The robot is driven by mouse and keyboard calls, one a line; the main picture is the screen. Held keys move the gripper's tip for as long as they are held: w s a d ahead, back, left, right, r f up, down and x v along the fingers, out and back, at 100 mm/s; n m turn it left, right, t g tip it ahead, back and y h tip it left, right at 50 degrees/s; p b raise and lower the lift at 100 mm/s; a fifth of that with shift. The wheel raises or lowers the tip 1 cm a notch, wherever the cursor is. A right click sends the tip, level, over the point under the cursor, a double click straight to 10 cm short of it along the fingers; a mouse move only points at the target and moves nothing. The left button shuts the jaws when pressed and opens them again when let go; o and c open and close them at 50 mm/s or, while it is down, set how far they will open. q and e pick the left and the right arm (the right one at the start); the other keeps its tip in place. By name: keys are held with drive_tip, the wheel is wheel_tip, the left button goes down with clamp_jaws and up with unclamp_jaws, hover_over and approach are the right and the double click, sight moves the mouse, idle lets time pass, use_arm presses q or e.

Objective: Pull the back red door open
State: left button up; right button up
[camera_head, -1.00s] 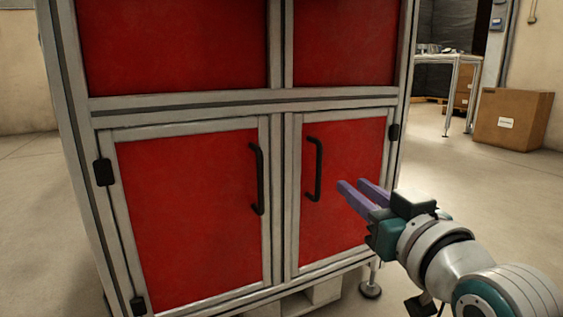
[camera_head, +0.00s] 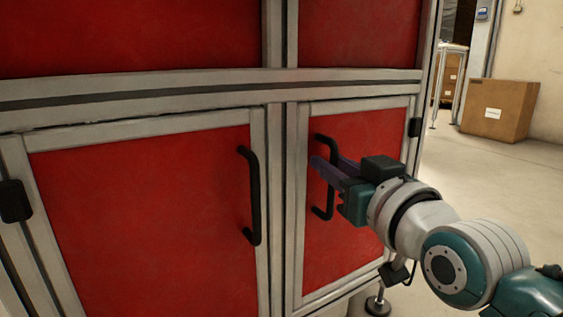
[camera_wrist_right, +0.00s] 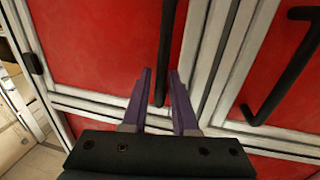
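Two red lower doors with grey frames stand side by side on a cabinet; the frames do not label which is the back one. The right door (camera_head: 352,233) looks shut and has a black vertical handle (camera_head: 328,210). My right gripper (camera_head: 328,163) is at this handle, fingers apart. In the right wrist view the handle (camera_wrist_right: 166,40) shows between the two purple fingers (camera_wrist_right: 161,72), with visible gaps; contact cannot be told. The left door (camera_head: 150,220) also looks shut, with its own black handle (camera_head: 252,200). My left gripper is not in view.
A thick grey crossbar (camera_head: 200,92) runs above the doors, with red upper panels (camera_head: 130,35) over it. A cabinet foot (camera_head: 377,306) stands below my right arm. A cardboard box (camera_head: 500,108) lies farther back; the floor right of the cabinet is open.

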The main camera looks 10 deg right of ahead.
clamp_jaws()
idle(1.4)
